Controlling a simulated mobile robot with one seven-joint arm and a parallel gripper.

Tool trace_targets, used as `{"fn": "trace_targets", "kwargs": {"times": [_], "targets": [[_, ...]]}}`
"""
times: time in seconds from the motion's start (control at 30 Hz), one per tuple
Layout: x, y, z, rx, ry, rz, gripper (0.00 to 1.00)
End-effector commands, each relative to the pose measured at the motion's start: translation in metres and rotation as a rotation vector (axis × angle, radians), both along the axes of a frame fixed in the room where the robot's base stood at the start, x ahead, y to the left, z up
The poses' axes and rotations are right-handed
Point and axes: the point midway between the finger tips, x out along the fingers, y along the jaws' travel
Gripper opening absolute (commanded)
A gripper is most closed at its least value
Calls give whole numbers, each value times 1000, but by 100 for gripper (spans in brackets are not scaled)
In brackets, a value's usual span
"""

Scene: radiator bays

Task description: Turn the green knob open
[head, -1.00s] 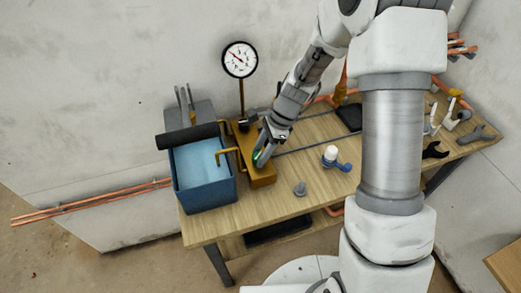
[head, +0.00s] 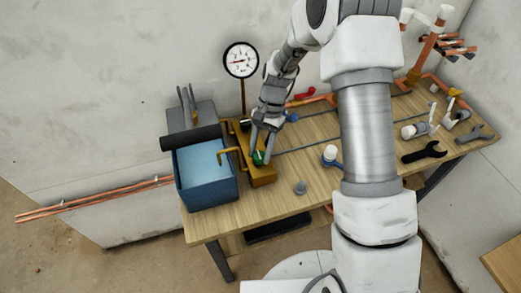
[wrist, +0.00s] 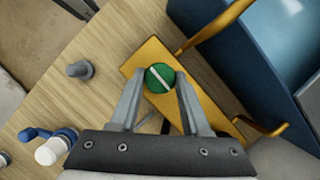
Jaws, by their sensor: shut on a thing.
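The green knob (wrist: 160,77) is round with a pale bar across its face, and sits on a yellow block (wrist: 203,98) on the wooden bench. In the head view the green knob (head: 258,158) shows between my fingertips, partly covered by them. My gripper (wrist: 160,80) has one finger on each side of the knob and is shut on it. In the head view my gripper (head: 262,152) reaches down onto the block from above. The pale bar lies diagonally in the wrist view.
A blue tank (head: 207,190) stands left of the block, with a yellow spout (head: 228,158) between them. A dial gauge (head: 241,60) rises behind. A grey fitting (head: 299,187) and a blue valve with a white cap (head: 331,155) stand to the right. The bench front is clear.

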Motion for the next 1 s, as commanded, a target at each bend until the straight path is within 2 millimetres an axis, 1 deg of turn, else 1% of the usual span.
{"fn": "trace_targets", "kwargs": {"times": [0.23, 0.7, 0.73, 0.87, 1.0], "targets": [[0, 0, 0, 0, 0, 61, 0], [0, 1, 0, 0, 0, 71, 0], [0, 1, 0, 0, 0, 71, 52], [0, 1, 0, 0, 0, 70, 75], [0, 0, 0, 0, 0, 70, 77]]}}
